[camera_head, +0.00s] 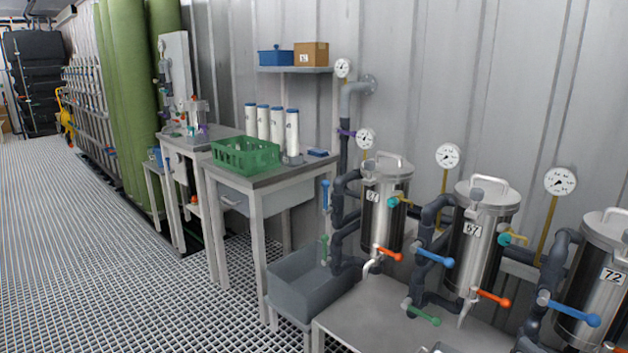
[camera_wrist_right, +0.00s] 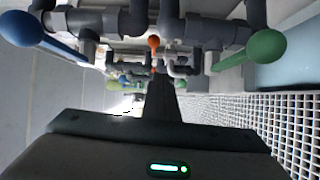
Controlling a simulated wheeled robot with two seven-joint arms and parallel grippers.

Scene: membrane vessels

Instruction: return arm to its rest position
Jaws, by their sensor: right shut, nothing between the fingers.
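My right gripper (camera_wrist_right: 161,98) shows in the right wrist view as dark fingers closed together, with nothing between them. A blue valve handle (camera_wrist_right: 32,32) is to its left and a green valve handle (camera_wrist_right: 255,50) to its right, both apart from the fingers. An orange handle end (camera_wrist_right: 154,42) is beyond the fingertips, among dark pipes (camera_wrist_right: 110,20). In the head view only a small piece, perhaps of my right arm, shows at the bottom edge. My left gripper is in neither view.
Steel vessels (camera_head: 480,240) with gauges and coloured valve handles line the right wall. A grey bin (camera_head: 310,285) stands beside them. A bench (camera_head: 262,182) holds a green crate (camera_head: 245,155) and white cartridges (camera_head: 277,126). The grated floor (camera_head: 120,260) at left is clear.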

